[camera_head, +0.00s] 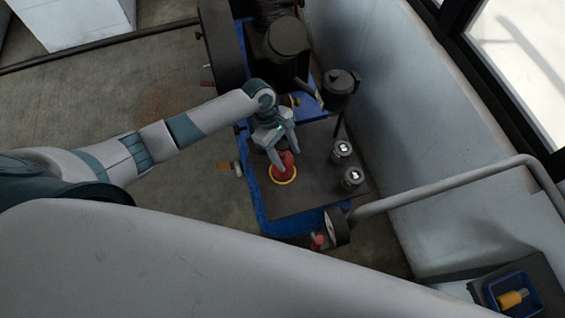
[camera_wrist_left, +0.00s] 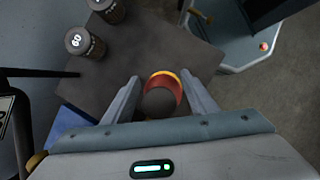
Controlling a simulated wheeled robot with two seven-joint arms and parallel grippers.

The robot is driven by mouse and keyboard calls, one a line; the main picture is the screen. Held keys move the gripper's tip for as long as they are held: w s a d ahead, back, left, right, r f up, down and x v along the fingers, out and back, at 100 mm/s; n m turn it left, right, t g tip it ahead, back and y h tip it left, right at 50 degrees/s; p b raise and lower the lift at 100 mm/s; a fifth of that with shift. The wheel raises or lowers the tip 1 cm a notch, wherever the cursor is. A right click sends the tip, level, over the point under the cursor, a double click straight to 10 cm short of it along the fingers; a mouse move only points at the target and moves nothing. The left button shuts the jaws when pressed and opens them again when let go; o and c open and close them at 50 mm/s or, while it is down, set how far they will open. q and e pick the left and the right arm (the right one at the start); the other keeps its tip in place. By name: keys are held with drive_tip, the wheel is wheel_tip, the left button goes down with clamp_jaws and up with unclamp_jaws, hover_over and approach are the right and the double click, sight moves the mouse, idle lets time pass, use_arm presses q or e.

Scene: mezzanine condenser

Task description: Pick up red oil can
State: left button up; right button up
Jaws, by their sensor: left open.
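The red oil can (camera_head: 284,167), with a yellow band at its base, stands on the dark flat top (camera_head: 310,200) of a blue machine. My left gripper (camera_head: 282,155) is over the can from above with its fingers apart. In the left wrist view the can (camera_wrist_left: 165,88) shows between the two open fingers of the left gripper (camera_wrist_left: 167,95), with a gap on each side. The can's dark top faces the camera. My right gripper is not in view.
Two dark canisters with white labels (camera_head: 342,150) (camera_head: 352,178) stand right of the can. Machine parts (camera_head: 285,40) rise behind. A grey rail (camera_head: 440,190) and a pale wall lie to the right. A blue bin (camera_head: 512,293) holds a yellow object at lower right.

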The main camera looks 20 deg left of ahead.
use_arm(q)
drive_tip(key=shift+c, duration=0.3)
clamp_jaws()
drive_tip(key=shift+s+a+f, duration=0.1)
drive_tip(key=shift+a, duration=0.05)
idle(1.1)
